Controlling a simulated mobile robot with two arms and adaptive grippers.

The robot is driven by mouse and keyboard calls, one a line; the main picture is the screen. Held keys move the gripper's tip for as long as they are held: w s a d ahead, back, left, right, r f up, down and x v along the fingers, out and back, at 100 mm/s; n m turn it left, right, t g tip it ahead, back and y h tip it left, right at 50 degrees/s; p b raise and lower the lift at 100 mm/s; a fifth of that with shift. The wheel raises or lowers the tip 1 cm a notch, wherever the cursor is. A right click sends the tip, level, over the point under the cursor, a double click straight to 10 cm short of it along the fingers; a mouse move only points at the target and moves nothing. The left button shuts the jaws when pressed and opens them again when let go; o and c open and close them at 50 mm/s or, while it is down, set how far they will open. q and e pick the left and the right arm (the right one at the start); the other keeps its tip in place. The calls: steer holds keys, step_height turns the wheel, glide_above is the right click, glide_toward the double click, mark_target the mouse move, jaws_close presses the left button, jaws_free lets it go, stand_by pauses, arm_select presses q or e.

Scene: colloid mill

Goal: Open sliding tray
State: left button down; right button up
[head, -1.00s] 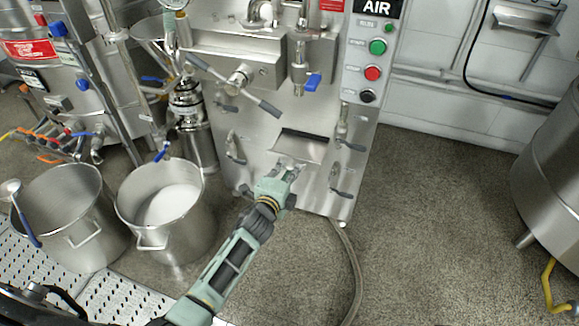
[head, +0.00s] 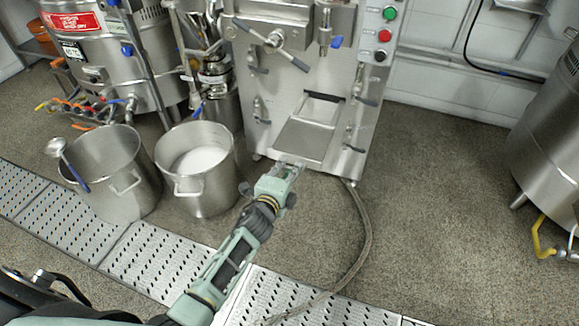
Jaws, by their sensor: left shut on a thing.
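The sliding tray (head: 303,140) is a flat metal plate low on the front of the steel mill (head: 290,90). My right gripper is not in view.
Two steel pots stand on the floor to the left, one with a ladle (head: 65,160), the other (head: 196,170) holding white material. A hose (head: 362,230) runs along the floor to the right of my arm. A steel vessel (head: 550,140) stands at far right. Floor between is clear.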

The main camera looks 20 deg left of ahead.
arm_select(q)
steer(key=shift+s+f, duration=0.15)
steer(key=shift+f, duration=0.05)
steer(key=c, duration=1.9)
jaws_free()
steer(key=shift+r, duration=0.1)
steer(key=v, duration=1.2)
